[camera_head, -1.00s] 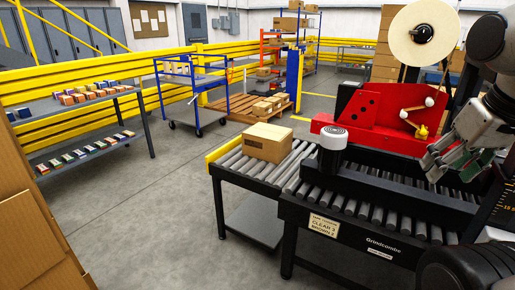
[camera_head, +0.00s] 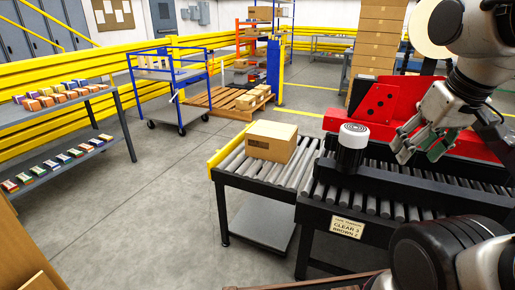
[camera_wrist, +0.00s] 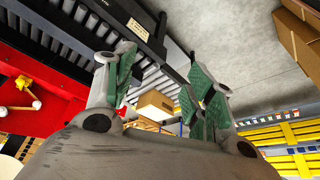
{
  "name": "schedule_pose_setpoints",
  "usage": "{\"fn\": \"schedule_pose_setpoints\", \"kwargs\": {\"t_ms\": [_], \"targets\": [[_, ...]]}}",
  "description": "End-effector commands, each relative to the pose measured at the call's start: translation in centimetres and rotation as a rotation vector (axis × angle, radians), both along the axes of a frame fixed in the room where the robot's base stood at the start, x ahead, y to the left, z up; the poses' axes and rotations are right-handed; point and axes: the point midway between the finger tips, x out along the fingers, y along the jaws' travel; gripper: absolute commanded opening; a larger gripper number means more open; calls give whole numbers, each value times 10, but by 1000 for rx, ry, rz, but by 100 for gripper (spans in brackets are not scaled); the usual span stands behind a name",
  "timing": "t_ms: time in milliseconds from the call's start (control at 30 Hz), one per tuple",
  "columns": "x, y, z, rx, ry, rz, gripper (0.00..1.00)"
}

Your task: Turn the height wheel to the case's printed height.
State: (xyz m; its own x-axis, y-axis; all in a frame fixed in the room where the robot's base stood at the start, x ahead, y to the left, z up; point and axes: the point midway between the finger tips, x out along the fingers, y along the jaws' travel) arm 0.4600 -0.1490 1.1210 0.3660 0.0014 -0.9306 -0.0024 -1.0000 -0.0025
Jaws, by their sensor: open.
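The cardboard case (camera_head: 271,142) sits on the roller infeed. It has a dark printed patch on its side, too small to read; it also shows in the wrist view (camera_wrist: 154,104). My gripper (camera_head: 418,148) is open and empty, in front of the red taping head (camera_head: 385,108). In the wrist view its green-padded fingers (camera_wrist: 165,68) stand apart with nothing between them. A black cylinder with a white ringed top (camera_head: 353,146) stands on the machine's side rail, left of my gripper. I cannot tell whether it is the height wheel. No height scale is clearly visible now.
A sign plate (camera_head: 347,228) hangs on the black conveyor frame (camera_head: 385,238). A shelf with small coloured boxes (camera_head: 62,135) stands at left. A blue cart (camera_head: 165,92) and a pallet with boxes (camera_head: 225,103) stand behind. The floor between shelf and conveyor is clear.

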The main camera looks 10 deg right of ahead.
Motion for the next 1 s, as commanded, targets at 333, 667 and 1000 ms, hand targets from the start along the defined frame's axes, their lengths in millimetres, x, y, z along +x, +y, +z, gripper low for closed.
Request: {"fn": "schedule_pose_setpoints", "kwargs": {"t_ms": [333, 667, 1000], "targets": [[0, 0, 0, 0, 0, 0, 85], [-25, -58, -13, 10, 65, -301, 85], [-83, -141, -32, 220, 140, -937, 85]]}}
